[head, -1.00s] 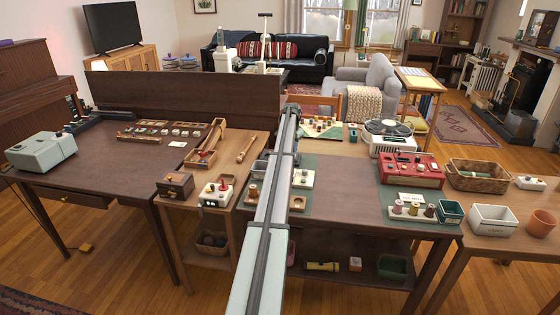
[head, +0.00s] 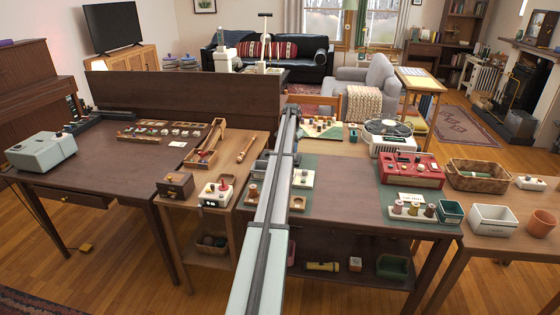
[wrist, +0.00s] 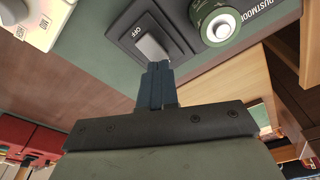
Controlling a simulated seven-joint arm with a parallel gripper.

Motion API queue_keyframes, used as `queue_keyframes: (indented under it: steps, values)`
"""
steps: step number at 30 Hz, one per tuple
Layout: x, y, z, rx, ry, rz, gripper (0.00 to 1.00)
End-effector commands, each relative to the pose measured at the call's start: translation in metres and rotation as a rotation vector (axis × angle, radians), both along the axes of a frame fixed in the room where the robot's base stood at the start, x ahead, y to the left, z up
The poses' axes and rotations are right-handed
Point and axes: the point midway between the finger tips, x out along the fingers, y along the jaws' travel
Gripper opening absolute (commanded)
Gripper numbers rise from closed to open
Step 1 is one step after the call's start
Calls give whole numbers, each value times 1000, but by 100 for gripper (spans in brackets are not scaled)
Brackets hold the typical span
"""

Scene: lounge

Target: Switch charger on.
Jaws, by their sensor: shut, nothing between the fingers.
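In the wrist view a grey-green casing (wrist: 190,62), which appears to be the charger, carries a pale rocker switch (wrist: 152,46) in a dark square frame. The word OFF is printed beside the rocker. A round green piece with a white centre (wrist: 215,22) sits to its right, by lettering that reads DUSTMOOR. My gripper (wrist: 157,68) is shut and empty. Its dark fingertips are at the lower edge of the rocker; I cannot tell whether they touch. In the head view I cannot make out the charger or my fingertips; my arm blocks part of the table.
A white block with labels (wrist: 38,20) lies at upper left in the wrist view. In the head view, a red radio-like unit (head: 412,169), a record player (head: 390,137), spools and small boxes crowd the right table. The dark left table (head: 100,168) has bare room.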

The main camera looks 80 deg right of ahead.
Motion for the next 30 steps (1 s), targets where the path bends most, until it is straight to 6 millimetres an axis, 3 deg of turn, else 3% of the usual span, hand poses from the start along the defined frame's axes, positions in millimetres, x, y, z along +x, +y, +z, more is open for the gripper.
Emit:
queue_keyframes:
  steps: [30]
  values:
    - [0, 0, -13, 0, 0, 0, 0]
